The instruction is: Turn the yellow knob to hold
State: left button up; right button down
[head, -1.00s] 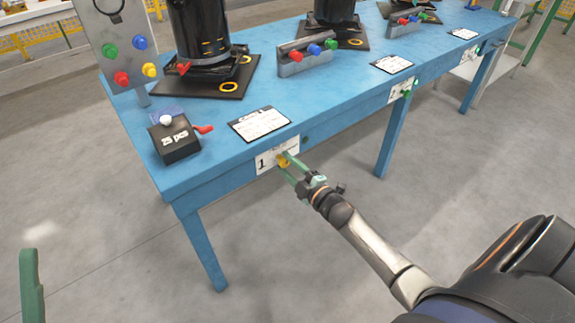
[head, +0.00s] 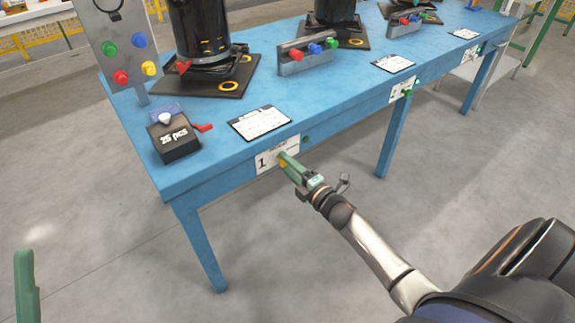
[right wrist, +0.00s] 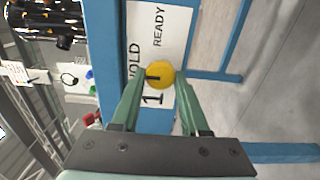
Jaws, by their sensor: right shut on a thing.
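The yellow knob (right wrist: 160,73) sits on a white plate (right wrist: 172,30) marked 1, HOLD and READY, on the front edge of the blue table. In the right wrist view its black mark points left, beside the end of the word HOLD. My right gripper (head: 284,158) is shut on the knob, with one green finger on each side of it. The knob is mostly hidden by the fingers in the head view. A green finger of my left gripper (head: 26,287) shows at the lower left; its opening cannot be seen.
The blue table (head: 330,105) carries a black "25 pcs" box (head: 175,140) with a red lever, a clipboard (head: 260,123), a panel with coloured knobs (head: 118,45) and black compressors (head: 200,40). The floor in front is clear.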

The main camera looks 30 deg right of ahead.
jog(key=shift+c, duration=2.2)
grip_release()
pick_arm(q)
jog(key=w+f+n+y+p, duration=0.2)
jog(key=w+f+n+y, duration=0.2)
jog(key=f+y, duration=0.1)
jog(key=shift+w+a+y, duration=0.25)
jog(key=shift+a+y, duration=0.15)
jog(key=shift+a, duration=0.05)
pick_arm(e)
jog(key=s+d, duration=0.1)
jog(key=s, duration=1.1)
jog(key=shift+s, duration=0.25)
pick_arm(q)
jog(key=shift+r, duration=0.1)
